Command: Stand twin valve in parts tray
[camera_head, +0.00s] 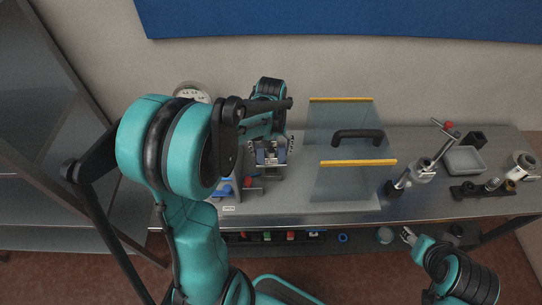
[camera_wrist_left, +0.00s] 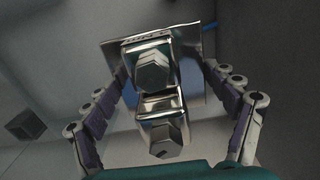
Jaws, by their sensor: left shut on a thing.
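My left gripper (camera_head: 270,158) is over the left part of the bench, pointing down. In the left wrist view its two fingers flank a shiny metal twin valve (camera_wrist_left: 155,98) with two hexagonal ends, and it is shut on it. A square metal plate shows behind these ends; I cannot tell whether it belongs to the valve. In the head view the gripper hides most of the valve. A shallow grey tray (camera_head: 464,161), apparently the parts tray, lies empty at the right of the bench, well apart from the gripper. My right gripper (camera_head: 408,236) is low at front right; its jaws are too small to read.
A clear guard (camera_head: 345,118) with yellow edges and a black handle stands mid-bench. A metal clamp stand (camera_head: 422,172) is between it and the tray. A dark holder (camera_head: 480,190) with round parts is before the tray. Red (camera_head: 249,182) and blue (camera_head: 224,191) pieces lie near my left gripper.

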